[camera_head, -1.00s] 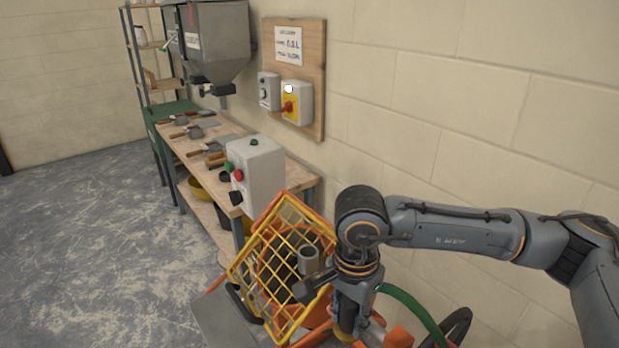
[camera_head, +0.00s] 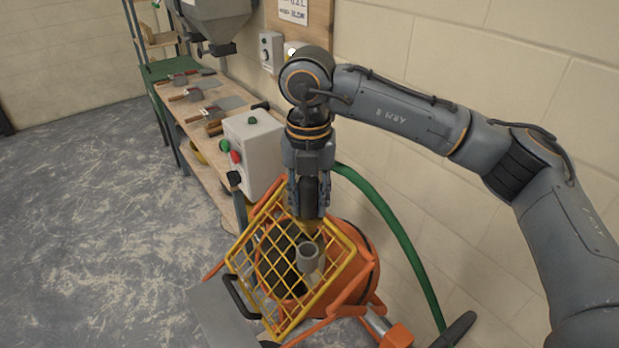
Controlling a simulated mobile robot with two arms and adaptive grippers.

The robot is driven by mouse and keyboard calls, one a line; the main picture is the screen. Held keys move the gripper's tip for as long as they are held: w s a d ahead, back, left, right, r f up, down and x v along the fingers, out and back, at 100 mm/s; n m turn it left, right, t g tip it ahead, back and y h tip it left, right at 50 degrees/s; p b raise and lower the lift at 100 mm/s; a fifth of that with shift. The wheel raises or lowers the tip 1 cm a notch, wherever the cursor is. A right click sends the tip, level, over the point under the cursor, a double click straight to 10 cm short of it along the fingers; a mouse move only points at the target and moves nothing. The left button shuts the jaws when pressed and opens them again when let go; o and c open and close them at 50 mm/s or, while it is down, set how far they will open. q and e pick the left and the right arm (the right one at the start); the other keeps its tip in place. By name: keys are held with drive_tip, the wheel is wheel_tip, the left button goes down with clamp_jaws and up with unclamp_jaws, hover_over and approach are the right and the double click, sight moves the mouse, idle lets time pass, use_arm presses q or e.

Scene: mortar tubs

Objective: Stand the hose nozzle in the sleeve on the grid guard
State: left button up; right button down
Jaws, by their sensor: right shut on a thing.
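The yellow grid guard (camera_head: 254,289) is tilted over the mouth of the orange mixer (camera_head: 362,270). The sleeve (camera_head: 309,258), a short grey tube, is fixed on the grid guard with its open end up. My right gripper (camera_head: 309,208) points down and is shut on the hose nozzle (camera_head: 308,194), a dark body held between the fingers. The nozzle's lower end is above the sleeve in the picture and looks apart from it, though the gap in depth is hard to judge. The green hose (camera_head: 384,214) runs behind the gripper. My left gripper is out of view.
A workbench (camera_head: 195,140) with trowels and a grey control box (camera_head: 254,150) stands left of the mixer. A grey hopper (camera_head: 215,20) hangs behind it. The block wall is close on the right. Open floor (camera_head: 90,220) lies to the left.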

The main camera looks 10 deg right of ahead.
sight(307, 222)
drive_tip(key=shift+w+a+r+m, duration=0.1)
drive_tip(key=shift+w+r+m, duration=0.3)
drive_tip(key=shift+m, duration=0.3)
drive_tip(key=shift+s+f+b, duration=0.2)
drive_tip(key=shift+f+b, duration=0.2)
drive_tip(key=shift+f, duration=0.5)
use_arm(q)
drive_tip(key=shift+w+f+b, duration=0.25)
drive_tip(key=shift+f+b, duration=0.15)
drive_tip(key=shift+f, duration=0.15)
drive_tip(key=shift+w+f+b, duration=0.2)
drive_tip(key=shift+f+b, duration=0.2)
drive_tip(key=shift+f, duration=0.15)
use_arm(e)
drive_tip(key=shift+w+f, duration=0.1)
drive_tip(key=shift+f, duration=1.95)
use_arm(q)
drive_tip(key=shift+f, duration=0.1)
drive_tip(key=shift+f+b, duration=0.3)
drive_tip(key=shift+b, duration=0.1)
use_arm(e)
drive_tip(key=shift+f, duration=0.2)
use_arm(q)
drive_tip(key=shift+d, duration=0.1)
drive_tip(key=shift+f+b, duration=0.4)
use_arm(e)
drive_tip(key=shift+f, duration=0.2)
